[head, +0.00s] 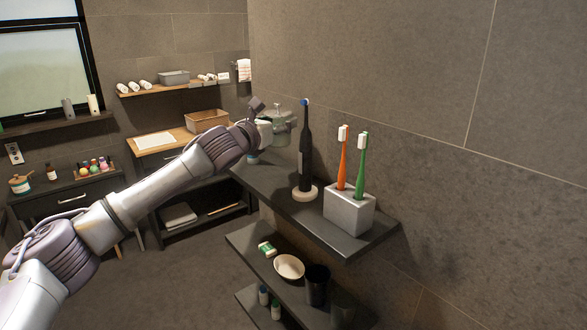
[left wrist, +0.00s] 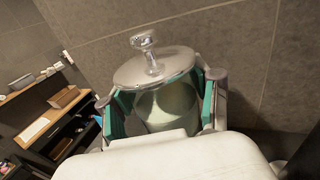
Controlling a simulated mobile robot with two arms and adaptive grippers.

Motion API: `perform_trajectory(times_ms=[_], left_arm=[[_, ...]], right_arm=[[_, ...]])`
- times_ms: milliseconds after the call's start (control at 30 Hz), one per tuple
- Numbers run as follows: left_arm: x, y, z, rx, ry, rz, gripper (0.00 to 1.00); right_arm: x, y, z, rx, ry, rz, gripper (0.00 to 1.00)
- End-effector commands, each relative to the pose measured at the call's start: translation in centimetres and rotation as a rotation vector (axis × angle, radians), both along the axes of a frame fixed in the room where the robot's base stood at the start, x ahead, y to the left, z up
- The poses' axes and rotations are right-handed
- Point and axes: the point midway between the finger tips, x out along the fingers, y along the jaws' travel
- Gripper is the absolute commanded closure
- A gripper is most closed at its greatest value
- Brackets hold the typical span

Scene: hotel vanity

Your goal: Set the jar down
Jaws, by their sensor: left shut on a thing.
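The jar (left wrist: 167,105) is glass with a pale content, a wide lid and a clear knob on top. In the left wrist view it sits between the two teal-lined fingers of my left gripper (left wrist: 160,110), which is shut on it. In the head view the jar (head: 279,126) shows greenish at the far left end of the dark upper shelf (head: 325,232), partly hidden by my left gripper (head: 264,133). I cannot tell whether its base touches the shelf. My right gripper is not in view.
A black electric toothbrush (head: 305,155) stands on the upper shelf, right of the jar. A grey holder (head: 348,212) with orange and green toothbrushes stands nearer. A lower shelf (head: 258,240) holds a white bowl (head: 289,266) and a black cup (head: 317,285). The tiled wall lies close behind.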

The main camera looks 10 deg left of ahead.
Motion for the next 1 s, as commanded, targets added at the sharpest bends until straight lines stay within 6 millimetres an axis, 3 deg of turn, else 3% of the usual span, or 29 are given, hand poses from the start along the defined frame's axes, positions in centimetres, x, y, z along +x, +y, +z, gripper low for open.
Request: perform_trajectory(times_ms=[100, 367, 600, 867, 900, 1000], left_arm=[[0.0, 0.0, -2.5, -0.003, 0.005, -0.002, 0.80], [-0.1, -0.1, -5.3, -0.002, 0.003, -0.002, 0.80], [-0.1, -0.1, -8.5, -0.004, 0.002, -0.001, 0.80], [-0.1, 0.1, -8.8, -0.001, 0.000, 0.001, 0.80], [-0.1, 0.1, -9.0, 0.000, 0.003, 0.001, 0.36], [-0.1, 0.1, -9.0, 0.000, 0.002, 0.001, 0.19]], right_arm=[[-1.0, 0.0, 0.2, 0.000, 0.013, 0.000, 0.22], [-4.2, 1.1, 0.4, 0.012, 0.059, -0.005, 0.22], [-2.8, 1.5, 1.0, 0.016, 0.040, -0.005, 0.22], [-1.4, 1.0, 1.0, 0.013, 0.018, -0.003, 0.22], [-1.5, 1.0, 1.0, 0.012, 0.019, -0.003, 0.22], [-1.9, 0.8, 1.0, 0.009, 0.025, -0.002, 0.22]])
